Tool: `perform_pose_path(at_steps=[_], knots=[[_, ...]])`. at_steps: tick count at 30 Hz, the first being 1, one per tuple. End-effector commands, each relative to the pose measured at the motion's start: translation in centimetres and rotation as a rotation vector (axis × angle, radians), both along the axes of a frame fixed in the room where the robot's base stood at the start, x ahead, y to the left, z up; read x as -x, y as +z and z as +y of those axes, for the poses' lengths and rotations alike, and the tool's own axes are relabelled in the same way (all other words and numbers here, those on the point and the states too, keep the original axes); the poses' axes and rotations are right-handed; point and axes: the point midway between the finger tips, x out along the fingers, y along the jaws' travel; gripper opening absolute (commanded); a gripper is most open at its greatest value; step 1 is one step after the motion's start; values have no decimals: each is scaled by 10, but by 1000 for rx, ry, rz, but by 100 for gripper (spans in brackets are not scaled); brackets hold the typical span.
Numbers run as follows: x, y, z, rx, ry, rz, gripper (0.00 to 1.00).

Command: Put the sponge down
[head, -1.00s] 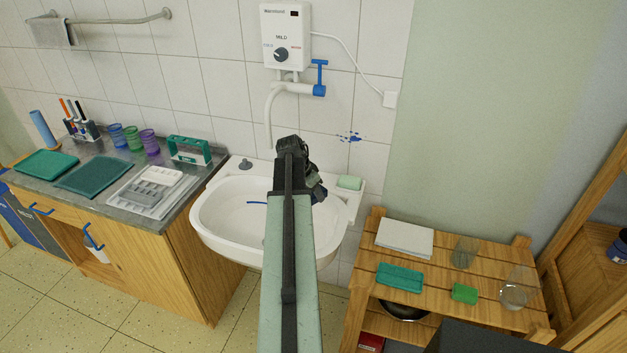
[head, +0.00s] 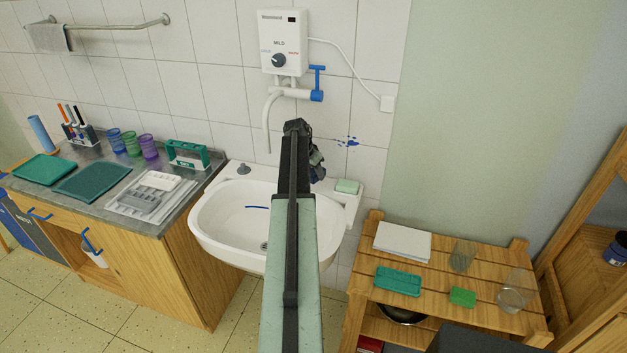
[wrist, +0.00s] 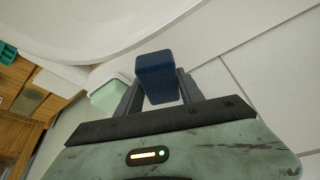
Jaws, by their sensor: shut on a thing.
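In the wrist view my gripper (wrist: 156,90) is shut on a dark blue block, the sponge (wrist: 157,72). Its two dark fingers press on the block's sides. In the head view my arm reaches over the right part of the white sink (head: 212,235), and its far end hides most of the gripper and the sponge. In the wrist view, the sponge is in front of the white sink rim (wrist: 75,50); its height above any surface is hard to tell. A pale green bar (head: 347,186) lies on the sink's right back corner; it also shows left of the fingers (wrist: 108,96).
A blue tap (head: 317,95) and white heater (head: 284,40) are above the sink. Left is a counter (head: 95,205) with cups, trays and pens. Right is a slatted wooden shelf (head: 440,318) with a green sponge-like block (head: 462,296), teal box (head: 398,281) and glasses.

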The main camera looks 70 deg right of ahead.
Motion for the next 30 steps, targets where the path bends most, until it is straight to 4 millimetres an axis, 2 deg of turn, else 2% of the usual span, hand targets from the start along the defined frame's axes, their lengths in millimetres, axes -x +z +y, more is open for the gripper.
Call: perform_pose_path(at_steps=[4,6,10,17,21,22,24,30], knots=[[-2,-1,-10,0,0,0,1],[-2,-19,-8,0,0,0,1],[-2,-40,-8,0,0,0,1],[-2,-36,-7,0,1,0,1],[-2,-40,-7,0,1,0,1],[-2,-40,-7,0,1,0,47],[-2,-39,-7,0,1,0,66],[-3,-39,-7,0,2,1,66]])
